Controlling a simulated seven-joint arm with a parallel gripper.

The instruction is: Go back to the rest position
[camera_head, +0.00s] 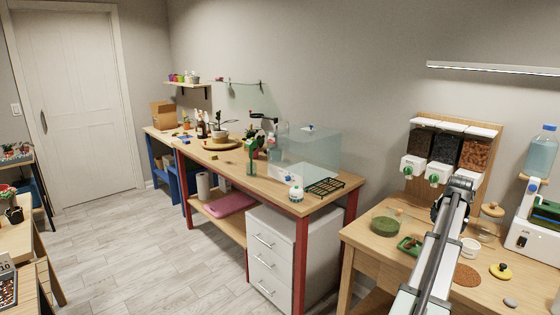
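My arm (433,255) rises from the bottom edge at the right, in front of the right-hand wooden table (365,235). Its upper end, with a dark joint (440,207), stands in front of the lower part of the dispenser rack. I cannot make out my gripper's fingers, so I cannot see whether they are open or hold anything. The arm hides part of the table behind it.
The rack holds several clear dispensers (442,148). A green dish (385,226), a white cup (470,247) and a white machine (530,230) stand around the arm. A glass case (312,152) is on the red-legged bench. The floor (130,245) at left is clear.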

